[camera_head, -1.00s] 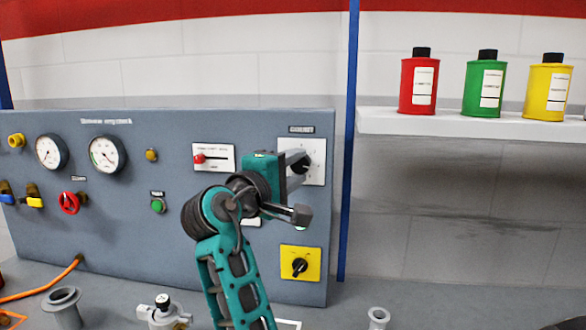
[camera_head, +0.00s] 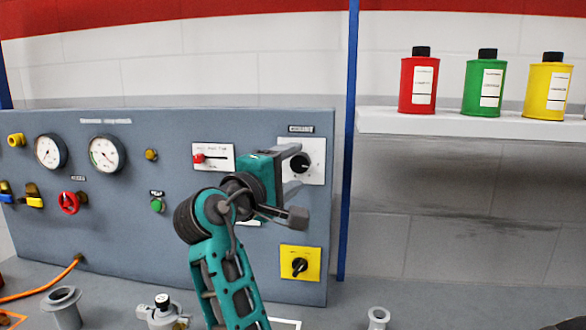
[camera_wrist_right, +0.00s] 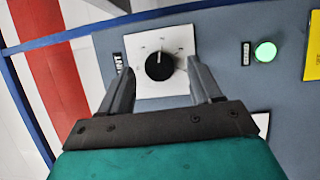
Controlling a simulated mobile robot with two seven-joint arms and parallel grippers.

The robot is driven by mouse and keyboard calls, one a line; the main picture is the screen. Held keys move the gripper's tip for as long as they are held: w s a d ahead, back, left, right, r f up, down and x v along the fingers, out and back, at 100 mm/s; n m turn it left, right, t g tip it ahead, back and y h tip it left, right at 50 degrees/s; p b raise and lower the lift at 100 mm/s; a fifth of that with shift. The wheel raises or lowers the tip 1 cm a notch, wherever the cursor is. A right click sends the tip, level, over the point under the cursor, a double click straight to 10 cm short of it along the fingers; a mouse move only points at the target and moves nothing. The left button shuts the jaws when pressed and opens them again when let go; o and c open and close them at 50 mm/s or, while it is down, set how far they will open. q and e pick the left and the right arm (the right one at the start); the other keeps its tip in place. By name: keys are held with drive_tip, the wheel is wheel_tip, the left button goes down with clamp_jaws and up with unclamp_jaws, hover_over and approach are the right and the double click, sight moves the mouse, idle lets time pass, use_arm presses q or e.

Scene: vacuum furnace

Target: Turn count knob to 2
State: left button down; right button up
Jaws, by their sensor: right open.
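The count knob (camera_head: 300,163) is a round black dial on a white square plate (camera_head: 316,162) at the upper right of the grey panel. In the right wrist view the knob (camera_wrist_right: 159,66) sits beyond and between the two fingers, with a white pointer line on its face. The setting it points at is too small to read. My right gripper (camera_head: 297,184) is open and empty in front of the plate, and it also shows in the right wrist view (camera_wrist_right: 160,80). The fingers look apart from the knob. My left gripper is not in view.
A red slider (camera_head: 199,158) on a white plate is left of the knob. A yellow plate with a black rotary switch (camera_head: 300,265) is below. A green button (camera_head: 157,205) and gauges (camera_head: 106,154) are further left. A blue post (camera_head: 347,150) stands right of the panel.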

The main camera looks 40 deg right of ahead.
drive_tip(key=b+v, duration=0.1)
drive_tip(key=v, duration=1.1)
